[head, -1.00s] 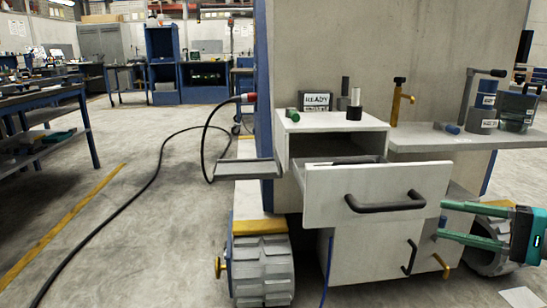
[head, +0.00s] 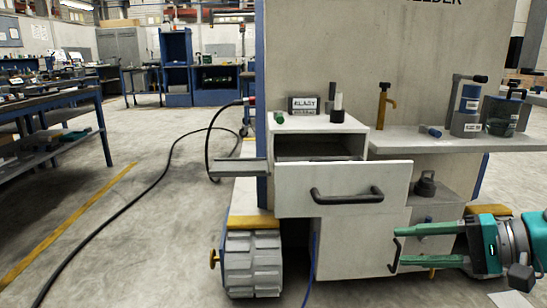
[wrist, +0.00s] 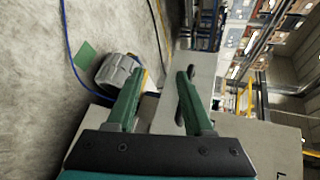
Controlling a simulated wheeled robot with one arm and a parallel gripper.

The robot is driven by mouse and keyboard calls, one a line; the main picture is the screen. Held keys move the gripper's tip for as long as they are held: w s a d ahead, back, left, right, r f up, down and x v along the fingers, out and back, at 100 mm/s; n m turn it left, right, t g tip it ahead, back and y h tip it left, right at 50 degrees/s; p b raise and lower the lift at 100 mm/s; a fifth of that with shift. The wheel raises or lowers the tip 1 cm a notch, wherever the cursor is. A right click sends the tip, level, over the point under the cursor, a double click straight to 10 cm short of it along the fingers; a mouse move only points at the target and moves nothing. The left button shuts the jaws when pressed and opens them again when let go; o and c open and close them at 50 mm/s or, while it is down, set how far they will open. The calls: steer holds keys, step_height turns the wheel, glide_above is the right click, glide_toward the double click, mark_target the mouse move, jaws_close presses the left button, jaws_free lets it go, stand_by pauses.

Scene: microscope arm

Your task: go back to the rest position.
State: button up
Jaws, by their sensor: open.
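My gripper (head: 404,246) is at the lower right of the head view, with its two green fingers apart and nothing between them. It is in front of the cabinet's lower part, right of and below the pulled-out drawer front (head: 296,190) with its black handle (head: 347,196). A dark lower handle (head: 394,256) shows by the fingertips; I cannot tell whether they touch it. In the wrist view, my gripper (wrist: 162,78) is also open and empty, with a pale panel behind it.
A ribbed grey wheel (head: 253,263) stands at the lower left. A black cable (head: 150,185) crosses the open floor.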

steer(key=s+a+f+n+g+h+p, duration=0.2)
steer(key=s+a+f+n+g+h, duration=0.15)
steer(key=a, duration=0.35)
steer(key=s+a+f+n+g+h+p, duration=0.2)
steer(key=s+a+f+g, duration=0.25)
steer(key=a, duration=0.25)
steer(key=s+d+f+n+h+p, duration=0.1)
steer(key=s+d+f+h, duration=0.1)
steer(key=s, duration=0.3)
steer(key=s+d+f+n+g+h+p, duration=0.1)
steer(key=s+d+f+h, duration=0.2)
steer(key=s, duration=0.3)
steer(key=shift+s+f+h+p, duration=0.25)
steer(key=shift+h+p, duration=0.15)
steer(key=shift+h, duration=0.25)
steer(key=shift+a, duration=0.1)
